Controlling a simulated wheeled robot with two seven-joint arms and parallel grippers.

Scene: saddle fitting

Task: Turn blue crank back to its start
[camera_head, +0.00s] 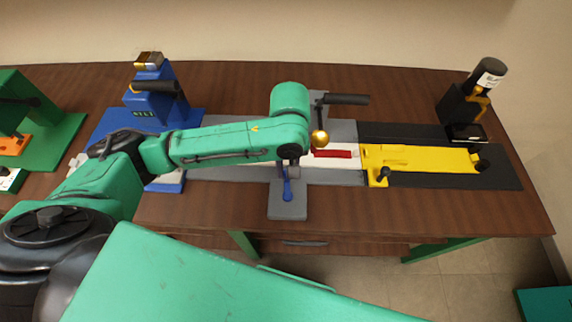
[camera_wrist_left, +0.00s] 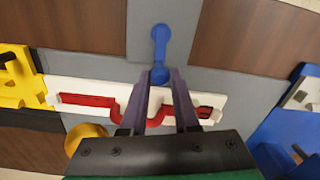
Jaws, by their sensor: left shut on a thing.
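The blue crank (camera_head: 288,192) is on the grey base in the middle of the table. In the left wrist view the blue crank (camera_wrist_left: 160,48) runs from a round hub at the top down to a rounded knob between my fingers. My left gripper (camera_head: 290,172) points down over it, partly hidden by my own arm. In the wrist view the left gripper's (camera_wrist_left: 162,78) dark fingers are shut on the crank's knob end. My right gripper is not in view.
A white plate with a red strip (camera_head: 333,154) lies beside the crank. A gold ball lever (camera_head: 319,139) stands close to my wrist. A yellow slide (camera_head: 425,157) is at right, a blue press (camera_head: 155,95) at left. The front right table is clear.

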